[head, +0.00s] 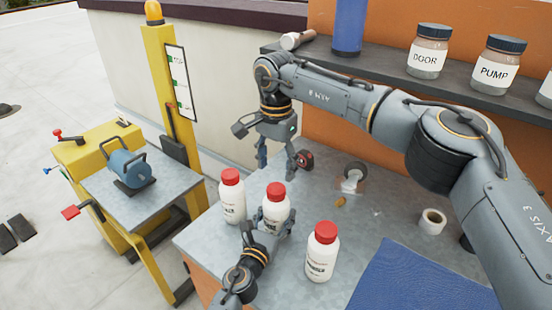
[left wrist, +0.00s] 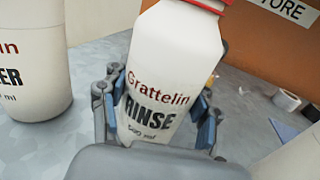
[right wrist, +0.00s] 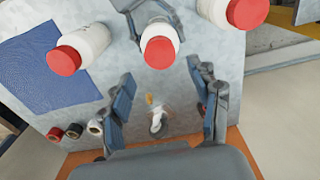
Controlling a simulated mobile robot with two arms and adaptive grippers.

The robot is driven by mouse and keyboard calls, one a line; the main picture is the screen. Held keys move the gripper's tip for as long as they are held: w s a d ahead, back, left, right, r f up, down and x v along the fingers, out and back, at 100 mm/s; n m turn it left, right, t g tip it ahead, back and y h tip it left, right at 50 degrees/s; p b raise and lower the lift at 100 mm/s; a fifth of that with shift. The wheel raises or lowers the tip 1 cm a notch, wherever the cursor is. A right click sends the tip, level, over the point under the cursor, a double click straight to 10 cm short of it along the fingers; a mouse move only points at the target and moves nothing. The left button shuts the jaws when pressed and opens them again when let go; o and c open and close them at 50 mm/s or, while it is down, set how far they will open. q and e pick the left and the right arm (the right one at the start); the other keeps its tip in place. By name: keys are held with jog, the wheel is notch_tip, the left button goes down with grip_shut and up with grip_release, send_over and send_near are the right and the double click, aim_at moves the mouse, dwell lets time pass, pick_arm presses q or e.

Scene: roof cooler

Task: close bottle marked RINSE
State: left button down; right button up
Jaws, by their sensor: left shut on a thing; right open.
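The white RINSE bottle (left wrist: 165,75) with a red cap stands upright on the grey bench, the middle one of three similar bottles in the head view (head: 276,208). My left gripper (head: 270,224) is shut around its body; its fingers show on both sides of the label in the left wrist view (left wrist: 162,112). The cap (right wrist: 158,52) appears on the bottle; whether it is tight I cannot tell. My right gripper (head: 277,163) is open and empty, pointing down above the bench, behind the bottle. In the right wrist view its fingers (right wrist: 162,98) are spread, apart from the cap.
Similar red-capped bottles stand left (head: 232,200) and right (head: 322,255) of it. A blue mat (head: 420,280) and tape roll (head: 432,221) lie to the right. Behind, a shelf (head: 390,80) holds jars marked DOOR (head: 428,52) and PUMP (head: 494,66). A yellow cart (head: 165,90) stands left.

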aim_at(276, 188)
jog(key=shift+f, duration=3.2)
